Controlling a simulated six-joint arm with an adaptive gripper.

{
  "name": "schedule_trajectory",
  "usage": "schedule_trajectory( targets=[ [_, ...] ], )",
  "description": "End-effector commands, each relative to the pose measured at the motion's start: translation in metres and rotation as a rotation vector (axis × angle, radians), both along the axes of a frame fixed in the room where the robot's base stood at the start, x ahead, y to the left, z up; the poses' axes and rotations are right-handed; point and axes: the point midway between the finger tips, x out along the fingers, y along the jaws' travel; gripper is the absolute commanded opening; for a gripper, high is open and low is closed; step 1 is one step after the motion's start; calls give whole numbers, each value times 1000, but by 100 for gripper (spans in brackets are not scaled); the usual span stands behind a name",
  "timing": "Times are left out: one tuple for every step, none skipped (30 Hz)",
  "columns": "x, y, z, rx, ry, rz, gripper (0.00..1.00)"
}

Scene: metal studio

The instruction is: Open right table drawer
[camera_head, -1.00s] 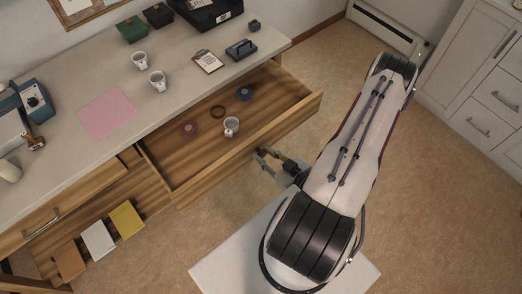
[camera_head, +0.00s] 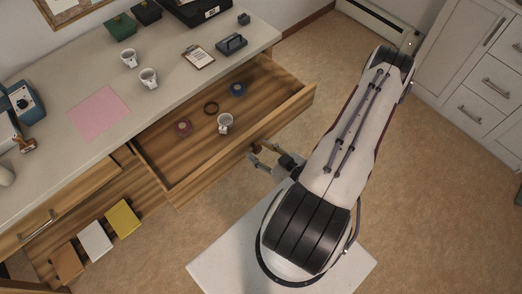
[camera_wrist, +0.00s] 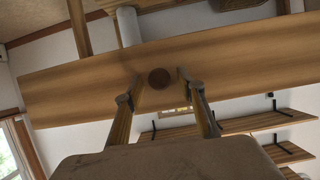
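The right table drawer (camera_head: 190,186) is pulled well out of the table in the head view, its inside exposed. It holds a white mug (camera_head: 225,123), a purple roll (camera_head: 183,128), a dark ring (camera_head: 211,108) and a blue roll (camera_head: 238,89). My gripper (camera_head: 254,155) is just outside the drawer front. In the wrist view, its fingers (camera_wrist: 158,80) stand apart on either side of the round drawer knob (camera_wrist: 160,78). Small gaps show between knob and fingertips, so the gripper looks open around it; depth is hard to judge.
The tabletop (camera_head: 175,100) carries two mugs, a pink sheet (camera_head: 99,113), a clipboard (camera_head: 198,56) and a dark stamp-like block (camera_head: 231,44). Several books (camera_head: 95,240) lie on a low shelf. White cabinets (camera_head: 477,85) stand at right. Floor between is clear.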

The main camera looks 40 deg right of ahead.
Motion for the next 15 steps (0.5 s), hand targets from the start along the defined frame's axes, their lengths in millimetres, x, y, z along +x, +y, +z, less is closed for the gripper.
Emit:
schedule_trajectory(
  targets=[
    [0,0,0,0,0,0,39],
    [0,0,0,0,0,0,39],
    [0,0,0,0,0,-1,39],
    [-1,0,0,0,0,-1,39],
    [-1,0,1,0,0,-1,39],
    [-2,-1,1,0,0,-1,39],
    [-2,-1,1,-1,0,-2,39],
    [-3,-1,1,-1,0,-2,39],
    [-4,-1,2,0,0,-2,39],
    [-5,-1,2,0,1,-2,39],
    [-6,-1,2,0,1,-2,39],
    [-7,-1,3,1,0,-1,39],
    [-8,-1,3,0,0,-2,39],
    [-9,-1,4,1,0,-3,39],
    [-11,-1,5,1,0,-4,39]
  ],
)
